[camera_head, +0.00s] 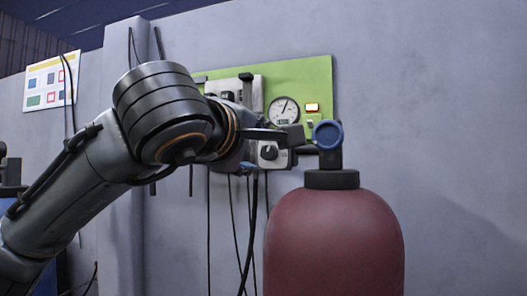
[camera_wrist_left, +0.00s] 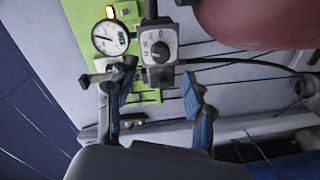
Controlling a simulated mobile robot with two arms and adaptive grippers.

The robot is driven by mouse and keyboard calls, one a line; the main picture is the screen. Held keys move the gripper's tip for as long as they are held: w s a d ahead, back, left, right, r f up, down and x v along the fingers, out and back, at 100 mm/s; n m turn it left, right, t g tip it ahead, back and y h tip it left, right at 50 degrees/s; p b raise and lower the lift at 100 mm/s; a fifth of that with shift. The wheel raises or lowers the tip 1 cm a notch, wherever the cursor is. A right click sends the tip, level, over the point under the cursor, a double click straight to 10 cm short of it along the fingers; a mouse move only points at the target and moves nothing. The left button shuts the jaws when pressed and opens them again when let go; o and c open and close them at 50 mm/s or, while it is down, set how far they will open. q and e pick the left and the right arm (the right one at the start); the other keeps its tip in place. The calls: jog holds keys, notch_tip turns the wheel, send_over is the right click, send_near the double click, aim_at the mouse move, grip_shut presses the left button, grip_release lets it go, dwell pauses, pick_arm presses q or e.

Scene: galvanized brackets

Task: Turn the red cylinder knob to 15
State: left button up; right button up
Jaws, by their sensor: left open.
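The red cylinder (camera_head: 334,240) stands at the right of the head view, with a black collar and a round blue valve knob (camera_head: 328,134) on top. Its red side also shows at the top right of the left wrist view (camera_wrist_left: 255,22). A pale box with a dark dial knob (camera_wrist_left: 160,52) and printed marks sits beyond my fingers; the marks are too small to read surely. This box also shows in the head view (camera_head: 269,152). My left gripper (camera_wrist_left: 145,84) is open, its fingers spread below the dial with nothing between them. My right gripper is out of view.
A green panel (camera_head: 317,72) on the wall carries a round gauge (camera_head: 283,110), a lit orange display (camera_head: 312,108) and switches. Dark cables hang below it. A paper chart (camera_head: 50,82) is on the left wall. The wall right of the cylinder is bare.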

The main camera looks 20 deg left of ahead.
pick_arm(q)
jog(key=shift+s+r, duration=0.1)
jog(key=shift+s, duration=2.25)
